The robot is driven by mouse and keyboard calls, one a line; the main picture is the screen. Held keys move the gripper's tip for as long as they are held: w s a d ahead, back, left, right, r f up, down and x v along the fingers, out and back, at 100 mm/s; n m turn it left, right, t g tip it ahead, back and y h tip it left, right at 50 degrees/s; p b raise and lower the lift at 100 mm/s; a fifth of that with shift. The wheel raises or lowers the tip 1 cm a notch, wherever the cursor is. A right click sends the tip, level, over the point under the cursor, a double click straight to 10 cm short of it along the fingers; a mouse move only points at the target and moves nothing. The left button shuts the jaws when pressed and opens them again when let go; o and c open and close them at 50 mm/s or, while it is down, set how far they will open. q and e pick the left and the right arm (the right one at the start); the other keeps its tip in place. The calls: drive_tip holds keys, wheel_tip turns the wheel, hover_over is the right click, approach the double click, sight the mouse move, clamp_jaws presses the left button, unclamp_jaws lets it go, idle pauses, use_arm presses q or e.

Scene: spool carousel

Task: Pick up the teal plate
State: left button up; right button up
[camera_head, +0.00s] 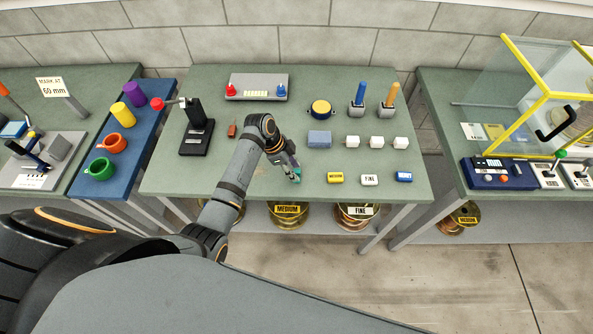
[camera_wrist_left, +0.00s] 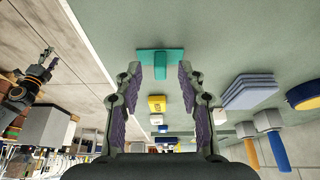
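The teal plate (camera_wrist_left: 160,60) lies on the green table top, with a raised rib in its middle. It shows in the left wrist view just past and between my left gripper's tips. My left gripper (camera_wrist_left: 160,75) is open, one finger to each side of the rib; I cannot tell whether either touches the plate. In the head view my left gripper (camera_head: 290,172) is low over the middle of the table and largely hides the plate. My right arm, with its gripper (camera_wrist_left: 48,60), shows small at the left wrist view's left edge, too small to read its fingers.
A blue-grey block (camera_head: 319,139) and several white cubes stand right of my left gripper. Yellow (camera_head: 335,178), white (camera_head: 369,180) and blue (camera_head: 404,177) labelled blocks lie near the front edge. A black stand (camera_head: 196,130) and a small red-brown piece (camera_head: 232,130) are to its left.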

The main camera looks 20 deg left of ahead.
use_arm(q)
drive_tip(key=shift+w+d+f, duration=0.1)
drive_tip(key=shift+d+f, duration=0.15)
drive_tip(key=shift+f, duration=0.3)
clamp_jaws()
